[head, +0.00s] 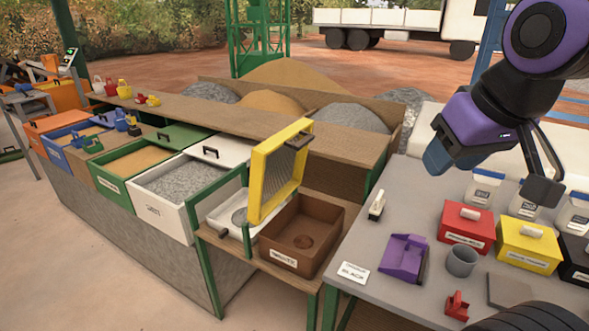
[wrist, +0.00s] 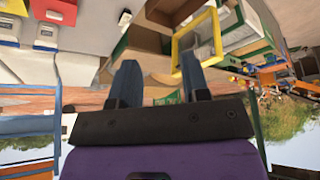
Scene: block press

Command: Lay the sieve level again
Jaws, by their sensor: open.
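The sieve (head: 257,187) is a yellow frame with a mesh. The yellow frame also shows in the wrist view (wrist: 217,35), beyond the fingers. My gripper (head: 437,157) is up and to the right of the sieve, above the grey table and well apart from it. In the wrist view my gripper's two blue fingers (wrist: 158,75) are spread with nothing between them.
A brown box (head: 303,236) stands right beside the sieve. A white bin of gravel (head: 185,184) is to its left, with a wooden ledge (head: 230,120) behind. The grey table (head: 392,205) holds a purple scoop (head: 404,258), a grey cup (head: 461,262) and red and yellow boxes.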

